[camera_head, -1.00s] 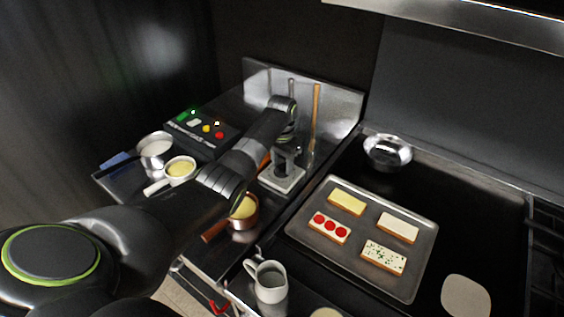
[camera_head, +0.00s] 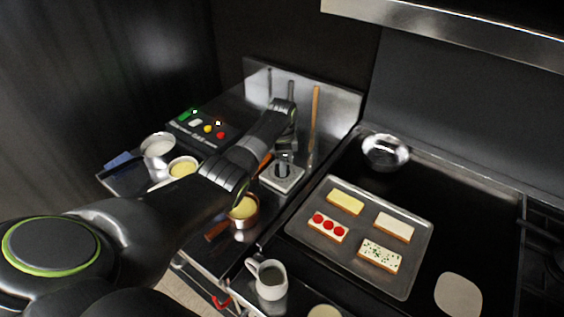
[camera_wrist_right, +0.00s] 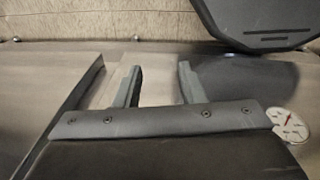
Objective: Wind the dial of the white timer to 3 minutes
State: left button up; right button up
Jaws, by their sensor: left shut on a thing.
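A pale, square-based device (camera_head: 283,180) with a dark round centre stands on the left counter, below the upright steel panel; I take it for the white timer. My left gripper (camera_head: 285,160) points down over its middle and is shut on the dial there. The fingers and wrist hide most of the dial, and no scale or pointer can be read. My right gripper (camera_wrist_right: 158,82) shows in the right wrist view, its two fingers apart with nothing between them, away from the timer.
A black panel (camera_head: 190,135) with coloured buttons lies behind my left arm. A white mug (camera_head: 268,281) stands in front. A tray (camera_head: 325,255) of topped toasts lies right.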

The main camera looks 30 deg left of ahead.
pick_arm(q)
jog(key=shift+m, duration=0.5)
jog(key=shift+r, duration=0.1)
jog(key=o, duration=1)
jog(key=shift+c, duration=0.2)
notch_tip(320, 180, up, 17)
jog(key=shift+r+p, duration=0.2)
jog(key=shift+p, duration=0.15)
jog(key=shift+f, duration=0.15)
